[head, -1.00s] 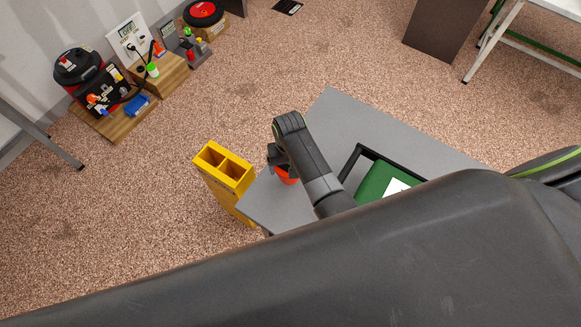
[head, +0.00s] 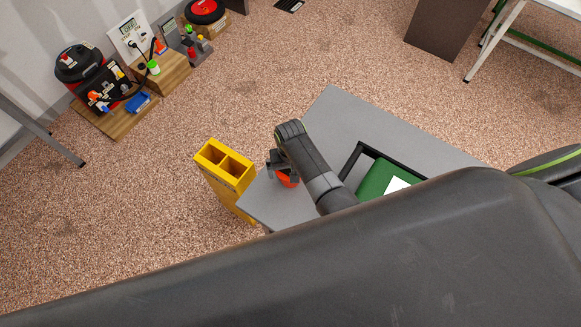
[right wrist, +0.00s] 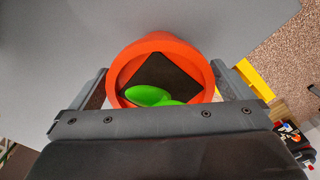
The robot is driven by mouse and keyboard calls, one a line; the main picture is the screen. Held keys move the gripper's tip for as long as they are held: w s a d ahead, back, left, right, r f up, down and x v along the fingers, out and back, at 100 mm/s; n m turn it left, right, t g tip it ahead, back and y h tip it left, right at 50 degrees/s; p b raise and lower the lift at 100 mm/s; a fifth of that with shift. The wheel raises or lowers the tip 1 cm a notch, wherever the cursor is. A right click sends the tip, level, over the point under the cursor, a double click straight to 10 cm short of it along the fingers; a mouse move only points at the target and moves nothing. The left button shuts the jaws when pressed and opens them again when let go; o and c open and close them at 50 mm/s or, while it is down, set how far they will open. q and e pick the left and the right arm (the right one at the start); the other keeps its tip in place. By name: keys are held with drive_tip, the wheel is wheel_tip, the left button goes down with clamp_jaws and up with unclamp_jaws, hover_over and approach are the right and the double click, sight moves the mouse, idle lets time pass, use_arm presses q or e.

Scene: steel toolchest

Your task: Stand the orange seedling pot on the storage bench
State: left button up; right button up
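The orange seedling pot (right wrist: 190,53) shows in the right wrist view, with dark soil and green leaves (right wrist: 148,95) inside its rim. My right gripper (right wrist: 160,72) has one finger on each side of the pot, both flush with its wall. In the head view the pot (head: 287,179) is mostly hidden under my right gripper (head: 281,168), over the near left end of a grey bench top (head: 335,115). Whether its base touches the top is hidden. My left gripper is not in view.
A yellow open-topped holder (head: 226,181) stands just left of the bench's left end. A black-framed tray with a green panel (head: 376,179) lies on the bench right of my arm. The bench's far part is clear. Wooden blocks with tools (head: 165,75) stand on the far-left floor.

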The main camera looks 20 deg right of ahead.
wheel_tip(320, 180, up, 12)
drive_tip(key=shift+r, duration=0.15)
idle(0.6)
idle(0.5)
